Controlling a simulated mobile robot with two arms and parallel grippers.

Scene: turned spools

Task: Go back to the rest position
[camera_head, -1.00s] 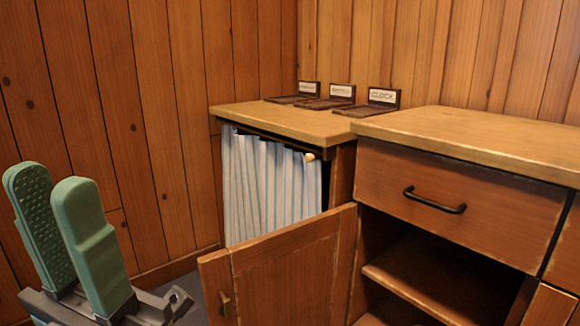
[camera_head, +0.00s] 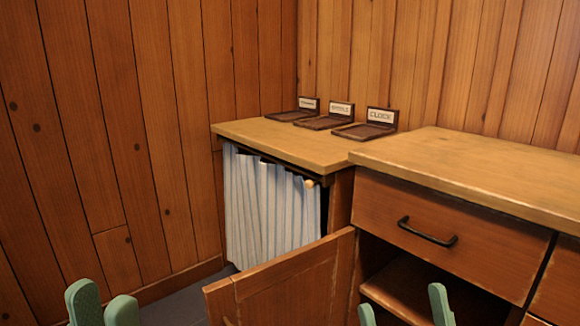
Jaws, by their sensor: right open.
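My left gripper (camera_head: 103,304) shows only as two green fingertips at the bottom left edge. The tips stand close together in the picture, and whether they are open or shut cannot be told. No object shows between them. My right gripper (camera_head: 403,310) shows as two green fingertips at the bottom edge, in front of the open cabinet. They are wide apart and nothing is seen between them. The rest of both arms is out of view.
An open wooden door (camera_head: 288,284) juts out between my grippers. Behind it is a striped curtain (camera_head: 270,205) under a low wooden top (camera_head: 270,137). Three labelled trays, one marked CLOCK (camera_head: 365,131), stand there. A drawer (camera_head: 385,208) and an open shelf (camera_head: 410,285) are on the right.

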